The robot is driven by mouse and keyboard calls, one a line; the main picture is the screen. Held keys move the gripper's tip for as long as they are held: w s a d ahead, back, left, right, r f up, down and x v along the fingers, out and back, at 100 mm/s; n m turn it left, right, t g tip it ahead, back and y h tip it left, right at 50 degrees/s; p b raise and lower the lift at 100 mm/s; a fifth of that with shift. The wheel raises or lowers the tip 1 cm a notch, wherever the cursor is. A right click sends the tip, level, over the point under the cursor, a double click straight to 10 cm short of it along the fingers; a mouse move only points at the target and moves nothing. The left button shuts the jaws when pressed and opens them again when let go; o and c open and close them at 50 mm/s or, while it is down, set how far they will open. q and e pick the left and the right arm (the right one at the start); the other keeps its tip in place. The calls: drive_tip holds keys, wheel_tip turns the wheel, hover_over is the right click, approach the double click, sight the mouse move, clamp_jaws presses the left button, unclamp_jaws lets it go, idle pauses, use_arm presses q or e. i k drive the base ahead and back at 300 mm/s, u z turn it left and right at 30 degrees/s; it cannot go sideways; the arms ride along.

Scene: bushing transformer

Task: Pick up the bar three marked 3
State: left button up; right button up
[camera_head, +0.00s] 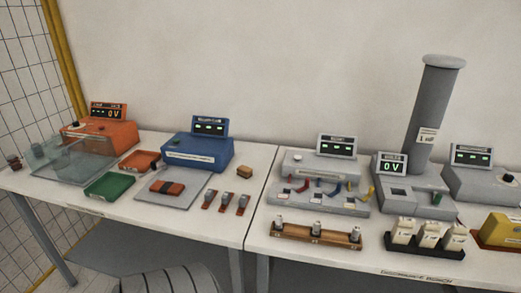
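Three small bars lie in a row near the front edge of the left table. They look reddish-brown with grey parts: a left bar (209,200), a middle bar (226,202) and a right bar (242,204). Their markings are too small to read, so I cannot tell which one is marked 3. They lie apart from each other, with table showing between them. Neither of my grippers is in view.
Left of the bars is a grey plate (147,194) carrying a brown block (167,187). A blue instrument (196,152) stands behind, and a small tan block (244,171) lies nearby. A wooden rack (317,236) stands on the right table. The space before the bars is clear.

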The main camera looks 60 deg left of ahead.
sight(244, 200)
drive_tip(key=u, duration=0.7)
drive_tip(key=i, duration=1)
drive_tip(key=u, duration=0.85)
